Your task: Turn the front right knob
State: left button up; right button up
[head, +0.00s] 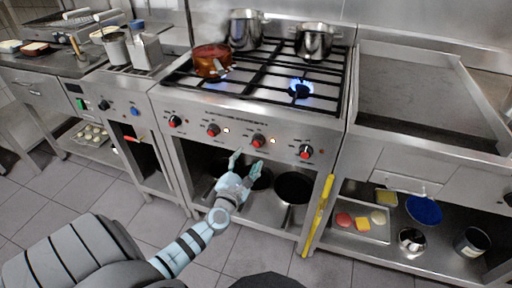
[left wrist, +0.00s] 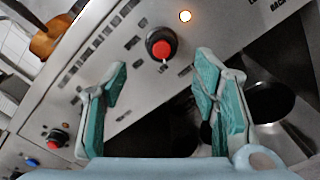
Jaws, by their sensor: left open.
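The stove front (head: 235,115) carries a row of several black knobs with red faces. The rightmost knob (head: 305,152) sits near the stove's right edge; the others are a knob (head: 258,141), a knob (head: 213,130) and the leftmost knob (head: 175,121). Their labels are too small to read for certain. My left gripper (head: 246,163) is open and empty, below and in front of the middle knobs, touching none. In the left wrist view a red-faced knob (left wrist: 160,43) shows beyond and between the open fingers (left wrist: 160,85). My right gripper is not in view.
A blue flame (head: 301,88) burns at the front right burner. A yellow bar (head: 319,212) stands at the stove's right side. Pans (head: 293,187) sit in the open space below.

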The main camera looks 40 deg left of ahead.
aim_at(256, 145)
pick_arm(q)
jog(key=b+x, duration=0.1)
jog(key=x, duration=0.3)
jog(key=b+x, duration=0.1)
jog(key=x, duration=0.3)
jog(key=shift+f, duration=0.25)
jog(key=shift+w+r, duration=0.1)
jog(key=shift+w, duration=0.15)
jog(key=c, duration=0.9)
jog(key=shift+d, duration=0.15)
jog(key=shift+c, duration=1.3)
